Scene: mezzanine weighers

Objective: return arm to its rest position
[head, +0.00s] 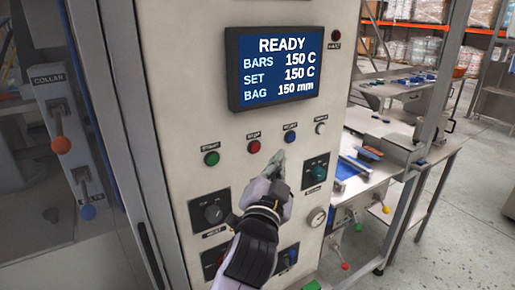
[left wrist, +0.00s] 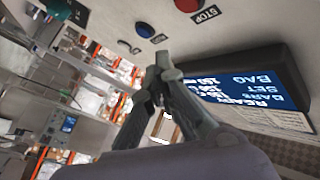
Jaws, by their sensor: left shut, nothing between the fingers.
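My left gripper (head: 277,163) is shut and empty in front of the machine's control panel (head: 185,100), just below the blue button (head: 290,137) and right of the red stop button (head: 254,147). I cannot tell whether its tip touches the panel. In the left wrist view the closed fingers (left wrist: 160,65) point toward the panel, with the red button (left wrist: 188,4) and blue button (left wrist: 145,29) above them. My right gripper is not in view.
A screen (head: 278,66) on the panel reads READY, BARS 150 C, SET 150 C, BAG 150 mm. A steel frame post (head: 430,100) and tables stand right; a cabinet with coloured levers stands left.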

